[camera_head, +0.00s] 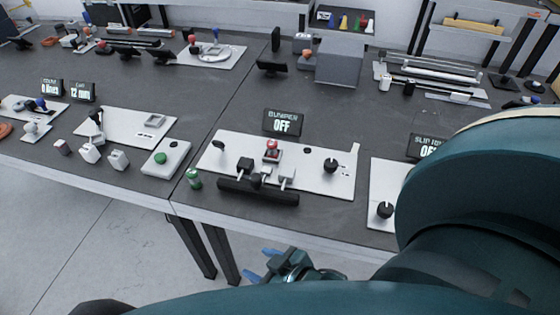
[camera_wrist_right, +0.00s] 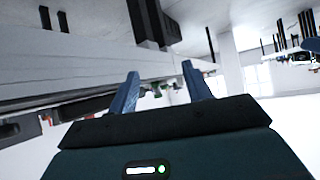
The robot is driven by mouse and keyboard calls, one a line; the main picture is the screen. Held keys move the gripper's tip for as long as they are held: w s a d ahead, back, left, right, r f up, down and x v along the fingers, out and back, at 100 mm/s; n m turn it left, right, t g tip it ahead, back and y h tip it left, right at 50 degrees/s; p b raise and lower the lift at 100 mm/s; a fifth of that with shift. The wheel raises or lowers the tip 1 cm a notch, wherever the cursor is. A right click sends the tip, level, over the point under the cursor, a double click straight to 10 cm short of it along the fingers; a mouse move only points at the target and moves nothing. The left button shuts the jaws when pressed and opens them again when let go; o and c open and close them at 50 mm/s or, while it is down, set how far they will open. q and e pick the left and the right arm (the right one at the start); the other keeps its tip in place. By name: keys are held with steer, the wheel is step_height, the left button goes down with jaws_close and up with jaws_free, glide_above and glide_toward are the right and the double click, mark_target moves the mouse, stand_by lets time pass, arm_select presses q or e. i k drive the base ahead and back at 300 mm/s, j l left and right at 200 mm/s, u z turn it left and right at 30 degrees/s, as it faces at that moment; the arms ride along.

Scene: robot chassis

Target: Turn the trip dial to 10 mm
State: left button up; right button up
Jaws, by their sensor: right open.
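A small display reading "12 mm" (camera_head: 82,91) stands at the left of the table; its top line is too small to read surely. In front of it is a white panel (camera_head: 130,121) with a black upright knob or lever (camera_head: 97,116). I cannot tell for sure which part is the trip dial. My right gripper (camera_head: 258,264) is low, in front of the table's front edge, well right of that panel. Its blue fingers are apart and empty, as the right wrist view (camera_wrist_right: 161,77) also shows. My left gripper is not in view.
A panel (camera_head: 318,181) with a red button (camera_head: 271,149), knobs and a black bar stands by the front edge, under a "BUMPER OFF" display (camera_head: 283,122). A green-button box (camera_head: 166,158) and green cylinder (camera_head: 193,179) are left of it. The floor (camera_head: 90,240) is clear.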

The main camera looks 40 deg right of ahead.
mark_target(331, 164)
steer(key=z, duration=1.55)
